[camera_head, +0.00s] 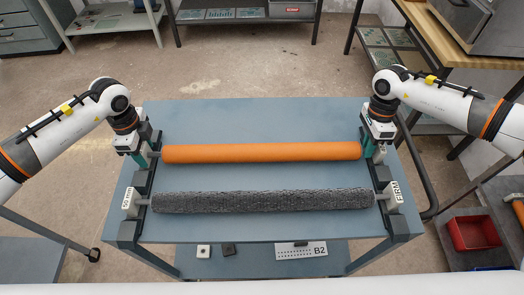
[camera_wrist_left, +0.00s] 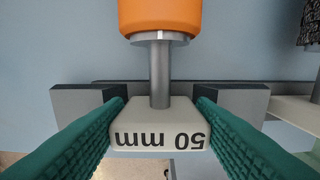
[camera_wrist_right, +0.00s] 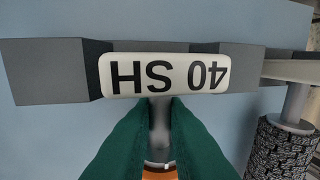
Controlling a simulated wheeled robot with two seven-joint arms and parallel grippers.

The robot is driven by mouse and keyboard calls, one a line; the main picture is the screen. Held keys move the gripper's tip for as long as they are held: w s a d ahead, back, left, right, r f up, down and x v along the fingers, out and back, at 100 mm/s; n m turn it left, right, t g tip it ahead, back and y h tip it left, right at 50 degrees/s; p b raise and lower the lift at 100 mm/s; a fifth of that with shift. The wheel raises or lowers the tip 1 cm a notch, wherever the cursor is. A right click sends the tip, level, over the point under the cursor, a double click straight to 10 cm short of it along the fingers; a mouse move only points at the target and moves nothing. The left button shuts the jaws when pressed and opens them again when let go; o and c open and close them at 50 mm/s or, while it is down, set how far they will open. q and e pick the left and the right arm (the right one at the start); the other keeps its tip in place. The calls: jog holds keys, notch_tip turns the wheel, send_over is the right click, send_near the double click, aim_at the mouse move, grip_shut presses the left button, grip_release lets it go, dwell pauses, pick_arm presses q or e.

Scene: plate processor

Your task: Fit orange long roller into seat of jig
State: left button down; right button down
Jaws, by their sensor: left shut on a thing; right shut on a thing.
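The orange long roller (camera_head: 262,152) lies level across the back of the jig, its ends at the two dark side rails (camera_head: 141,180). My left gripper (camera_head: 148,153) is shut on its left end block, marked "50 mm" (camera_wrist_left: 160,137), with a green finger on each side. That block lies between two dark grey seat blocks (camera_wrist_left: 88,102). How deep either end sits, I cannot tell.
A dark grey textured roller (camera_head: 262,201) lies parallel in front, its white end blocks marked, the right one "FIRM" (camera_head: 394,196). The blue table (camera_head: 250,115) is clear behind the orange roller. A red bin (camera_head: 472,231) stands at the right.

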pick_arm(q)
jog(key=shift+w+r, duration=0.1)
jog(key=shift+r, duration=0.05)
pick_arm(e)
jog(key=shift+w+r, duration=0.1)
jog(key=shift+r, duration=0.05)
dwell(0.6)
